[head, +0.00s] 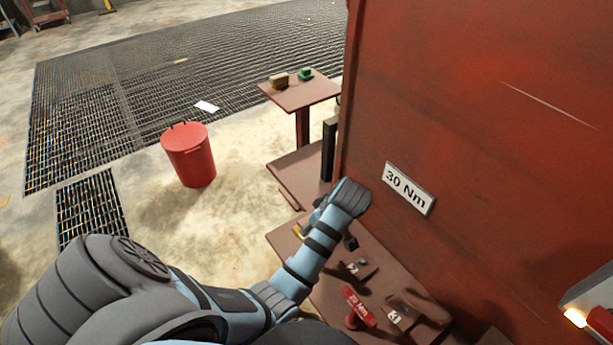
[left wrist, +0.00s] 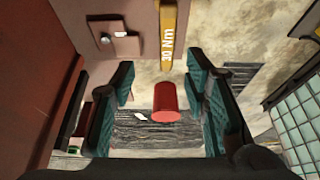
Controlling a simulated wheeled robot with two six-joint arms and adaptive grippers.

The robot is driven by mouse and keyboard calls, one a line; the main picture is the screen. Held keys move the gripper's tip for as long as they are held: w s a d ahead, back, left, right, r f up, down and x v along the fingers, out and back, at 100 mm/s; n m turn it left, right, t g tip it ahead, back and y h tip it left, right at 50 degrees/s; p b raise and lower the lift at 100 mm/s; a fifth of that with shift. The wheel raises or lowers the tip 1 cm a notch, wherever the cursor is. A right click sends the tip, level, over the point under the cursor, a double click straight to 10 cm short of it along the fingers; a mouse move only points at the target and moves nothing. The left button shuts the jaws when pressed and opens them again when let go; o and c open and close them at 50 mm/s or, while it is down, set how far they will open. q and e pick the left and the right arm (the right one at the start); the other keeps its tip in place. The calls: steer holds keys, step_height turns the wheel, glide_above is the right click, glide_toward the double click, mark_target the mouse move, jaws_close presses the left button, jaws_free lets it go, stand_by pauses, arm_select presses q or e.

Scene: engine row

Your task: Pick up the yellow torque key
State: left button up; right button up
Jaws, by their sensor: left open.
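In the head view only a small yellow piece (head: 299,231) shows beside my left arm; the rest is hidden. My left gripper (left wrist: 158,76) is open, with teal-padded fingers on either side of the wrist view. The key's lower end lies between the finger lines in the picture, with no visible contact. In the head view my left wrist covers most of the gripper. My right gripper is not in view.
A red key (head: 358,306) stands among blocks on the lower brown shelf (head: 291,239). A red cabinet (head: 480,130) with a "30 Nm" plate (head: 409,188) rises close on the right. A red bin (head: 188,158) stands on the floor. A small table (head: 300,95) holds two small objects.

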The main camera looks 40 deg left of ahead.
arm_select(q)
steer(key=x, duration=0.3)
steer(key=b+x, duration=0.1)
steer(key=x, duration=0.3)
steer(key=s+x, duration=0.1)
steer(key=x, duration=0.2)
steer(key=shift+a+f+b, duration=0.15)
steer(key=shift+f+b, duration=0.15)
steer(key=shift+b, duration=0.05)
steer(key=shift+r, duration=0.1)
jaws_close()
